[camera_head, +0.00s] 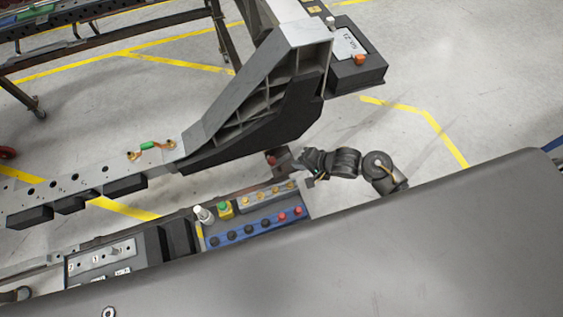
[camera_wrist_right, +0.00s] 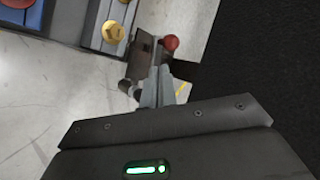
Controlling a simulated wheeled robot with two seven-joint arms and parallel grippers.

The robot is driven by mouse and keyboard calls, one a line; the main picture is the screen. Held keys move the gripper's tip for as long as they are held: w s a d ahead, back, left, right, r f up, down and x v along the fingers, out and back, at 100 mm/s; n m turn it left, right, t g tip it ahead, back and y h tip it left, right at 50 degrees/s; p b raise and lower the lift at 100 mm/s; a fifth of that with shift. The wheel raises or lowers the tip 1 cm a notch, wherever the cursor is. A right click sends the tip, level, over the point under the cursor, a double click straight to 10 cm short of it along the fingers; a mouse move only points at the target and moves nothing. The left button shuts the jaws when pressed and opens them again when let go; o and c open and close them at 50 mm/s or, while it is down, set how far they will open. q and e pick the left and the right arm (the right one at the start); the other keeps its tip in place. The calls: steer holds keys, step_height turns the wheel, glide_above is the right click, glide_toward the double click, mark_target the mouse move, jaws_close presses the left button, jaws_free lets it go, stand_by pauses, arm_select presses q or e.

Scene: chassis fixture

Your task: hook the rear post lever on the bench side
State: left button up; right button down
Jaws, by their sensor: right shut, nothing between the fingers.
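In the right wrist view a lever with a red ball knob (camera_wrist_right: 170,43) stands beside a brownish bracket (camera_wrist_right: 139,57). My right gripper (camera_wrist_right: 160,76) is shut, with its fingertips just below the knob in the picture; I cannot tell whether they touch the lever. In the head view my right gripper (camera_head: 297,161) is beside the reddish-brown post piece (camera_head: 273,160), under the curved end of the grey chassis beam (camera_head: 250,97). The lever itself is too small to make out there. My left gripper is not in view.
A blue panel (camera_head: 253,228) with several black and red knobs lies just in front of the post. The large dark-grey surface (camera_head: 330,235) fills the lower front. A dark box (camera_head: 355,68) with an orange button stands at the beam's far end. Open floor lies to the right.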

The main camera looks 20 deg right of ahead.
mark_target(275, 162)
steer(key=x, duration=0.7)
steer(key=shift+w+a+r+b, duration=0.3)
steer(key=shift+r+b, duration=0.05)
steer(key=shift+w+a+f, duration=0.2)
steer(key=shift+w+a, duration=0.15)
steer(key=shift+a, duration=0.05)
steer(key=shift+a, duration=0.15)
